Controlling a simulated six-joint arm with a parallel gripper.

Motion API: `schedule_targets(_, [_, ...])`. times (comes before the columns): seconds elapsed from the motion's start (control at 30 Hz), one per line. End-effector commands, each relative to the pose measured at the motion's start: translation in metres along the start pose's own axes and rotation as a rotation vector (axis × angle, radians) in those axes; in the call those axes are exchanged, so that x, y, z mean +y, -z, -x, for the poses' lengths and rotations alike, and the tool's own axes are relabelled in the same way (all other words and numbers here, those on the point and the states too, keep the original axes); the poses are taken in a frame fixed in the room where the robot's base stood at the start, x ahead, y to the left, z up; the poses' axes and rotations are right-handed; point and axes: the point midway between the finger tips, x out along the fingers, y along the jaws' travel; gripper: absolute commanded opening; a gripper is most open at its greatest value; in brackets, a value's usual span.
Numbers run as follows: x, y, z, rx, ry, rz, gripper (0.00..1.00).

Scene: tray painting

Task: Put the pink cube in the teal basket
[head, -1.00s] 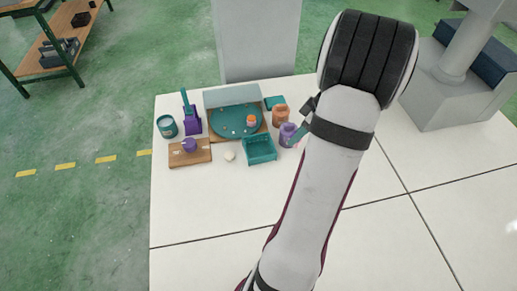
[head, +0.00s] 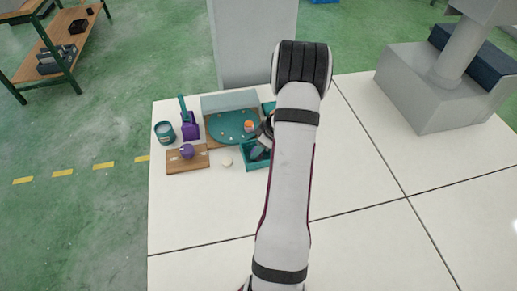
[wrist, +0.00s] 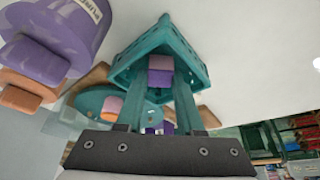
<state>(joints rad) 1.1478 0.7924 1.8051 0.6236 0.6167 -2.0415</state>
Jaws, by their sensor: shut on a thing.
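The pink cube (wrist: 161,62) shows in the wrist view between the tips of my gripper's two teal fingers. My gripper (wrist: 161,80) is shut on it. The teal basket (wrist: 200,62) appears behind and around the cube in that view, so the cube is over or inside the basket; I cannot tell how high. In the head view the basket (head: 252,166) stands at the front of the group of things, with my gripper (head: 259,154) at it. My arm hides the basket's right part, and the cube cannot be made out there.
A teal round tray (head: 228,126) with an orange piece (head: 249,126) lies behind the basket. A wooden board with a purple knob (head: 187,152) and a pale ball (head: 227,162) are to the left.

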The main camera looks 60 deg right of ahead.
Motion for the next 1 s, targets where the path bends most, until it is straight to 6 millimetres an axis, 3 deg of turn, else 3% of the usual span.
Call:
schedule_targets(0.07, [0.0,-0.001,-0.001,0.0,0.0,0.0,0.0])
schedule_targets(0.1, [0.0,-0.001,-0.002,0.0,0.0,0.0,0.38])
schedule_targets(0.27, [0.0,-0.001,-0.002,0.0,0.0,0.0,0.66])
schedule_targets(0.63, [0.001,0.0,0.006,0.001,-0.002,-0.001,0.66])
schedule_targets(0.77, [0.001,0.0,0.033,0.002,-0.004,-0.001,0.66])
schedule_targets(1.0, [0.001,0.0,0.095,0.001,-0.004,-0.001,0.66])
